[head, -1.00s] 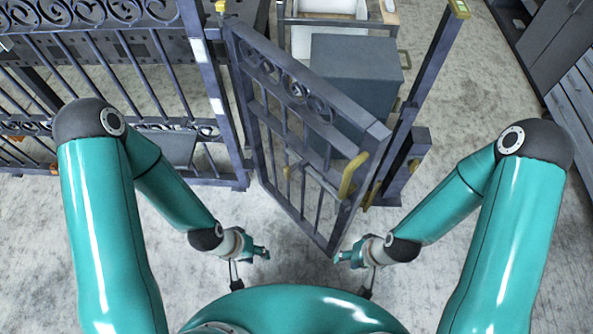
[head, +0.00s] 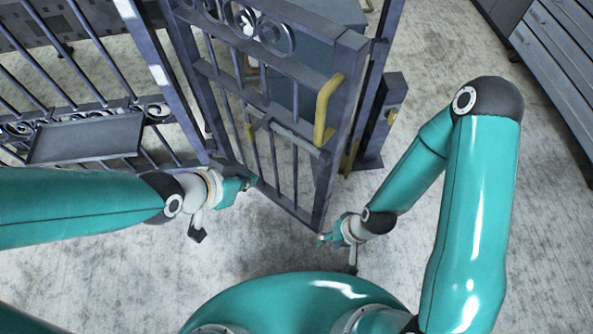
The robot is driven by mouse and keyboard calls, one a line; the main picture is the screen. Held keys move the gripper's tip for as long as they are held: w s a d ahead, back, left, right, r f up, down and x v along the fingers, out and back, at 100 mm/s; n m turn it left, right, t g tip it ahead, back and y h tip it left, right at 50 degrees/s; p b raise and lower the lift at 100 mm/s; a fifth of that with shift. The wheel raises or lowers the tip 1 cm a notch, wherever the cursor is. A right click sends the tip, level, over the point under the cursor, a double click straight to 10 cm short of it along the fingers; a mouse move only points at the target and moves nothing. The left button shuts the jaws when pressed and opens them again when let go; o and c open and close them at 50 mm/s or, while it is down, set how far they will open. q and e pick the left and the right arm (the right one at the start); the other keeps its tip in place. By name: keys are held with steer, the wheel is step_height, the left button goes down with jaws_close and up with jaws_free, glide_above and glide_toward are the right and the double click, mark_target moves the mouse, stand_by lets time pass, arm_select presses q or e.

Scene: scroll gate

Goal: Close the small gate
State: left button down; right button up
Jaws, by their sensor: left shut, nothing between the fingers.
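The small gate (head: 285,128) is blue-grey metal with bars and scrolls. It stands ajar, hinged at the left post (head: 163,70), its free edge swung toward me and apart from the right post (head: 377,85). A yellow handle (head: 324,110) is on its free edge. My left gripper (head: 252,182) is shut and empty, close to the gate's lower bars; I cannot tell whether it touches them. My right gripper (head: 324,240) is just below the gate's lower free corner; its fingers are too small to read.
A barred fence (head: 100,80) with a grey tray-like panel (head: 87,138) runs to the left. A grey box (head: 315,60) stands behind the gate. Drawer cabinets (head: 560,60) are at the upper right. The concrete floor between the right post and the cabinets is clear.

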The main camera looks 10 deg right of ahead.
arm_select(q)
steer(key=w+d+f+m+t+h+b, duration=0.1)
steer(key=w+d+f, duration=0.4)
steer(key=d, duration=0.6)
steer(key=w+b, duration=0.1)
steer(key=w, duration=0.1)
steer(key=shift+w+f+b, duration=0.15)
steer(key=shift+w+b, duration=0.2)
steer(key=shift+b, duration=0.05)
arm_select(e)
step_height(320, 180, down, 5)
steer(key=shift+r, duration=0.1)
arm_select(q)
steer(key=shift+w, duration=0.1)
arm_select(e)
steer(key=shift+r, duration=0.1)
